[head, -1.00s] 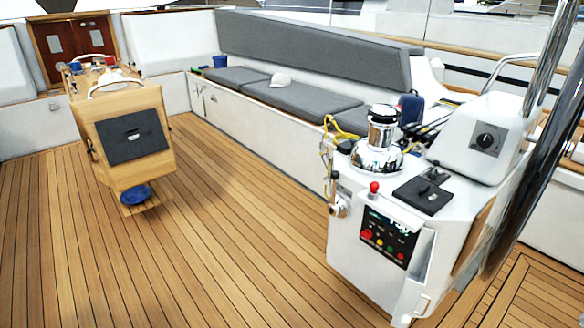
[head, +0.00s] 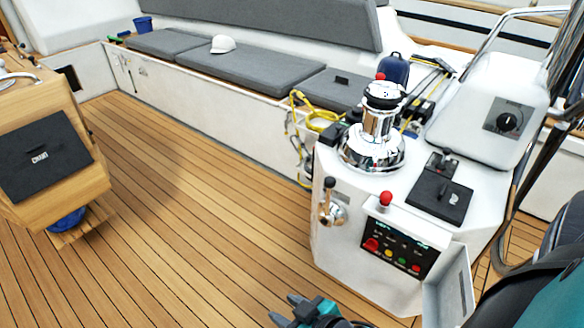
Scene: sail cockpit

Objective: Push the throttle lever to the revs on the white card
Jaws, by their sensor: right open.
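The white console (head: 345,262) stands at right. On its front are a chrome lever with a black knob (head: 328,196) and a short lever with a red knob (head: 385,199); I cannot tell which is the throttle. Both stand roughly upright. Below the red knob is a dark panel (head: 398,242) with a lit display, too small to read, and coloured buttons. I cannot make out a white card. My right gripper (head: 284,310) is open and empty at the bottom edge, below and left of the console, apart from the levers. My left gripper is out of view.
A chrome winch (head: 376,135) and a black plate (head: 440,198) sit on the console top. An open white door (head: 452,290) juts out at its lower right. Yellow rope (head: 322,118) hangs at its left. A wooden pedestal (head: 75,198) stands far left. The teak floor between is clear.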

